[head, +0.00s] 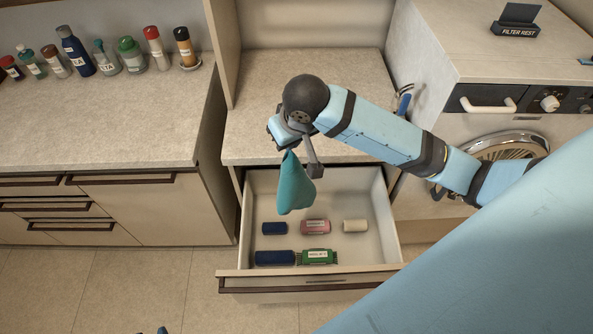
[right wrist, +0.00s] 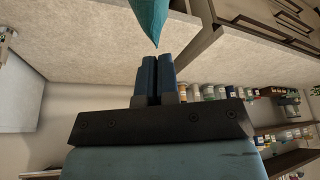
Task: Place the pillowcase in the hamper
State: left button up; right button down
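The pillowcase (head: 296,186) is a teal cloth, hanging bunched to a point from my right gripper (head: 298,143) in the head view. It hangs above an open drawer. In the right wrist view, the two dark blue fingers of the right gripper (right wrist: 157,77) are together, with the cloth's tip (right wrist: 152,14) at their ends. No hamper can be made out in either view. A tiny blue shape at the bottom edge of the head view may be part of my left gripper; its state is hidden.
The open drawer (head: 391,262) holds several small items, including a pink one (head: 315,227) and a green one (head: 317,257). Several bottles (head: 75,52) line the left counter (head: 100,125). A washer-like appliance (head: 470,125) stands at right. The floor (head: 120,285) at lower left is clear.

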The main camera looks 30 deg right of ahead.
aim_at(366, 259)
jog(key=u, duration=0.9)
jog(key=k+l+u, duration=0.1)
jog(key=k+l, duration=0.9)
jog(key=k, duration=0.15)
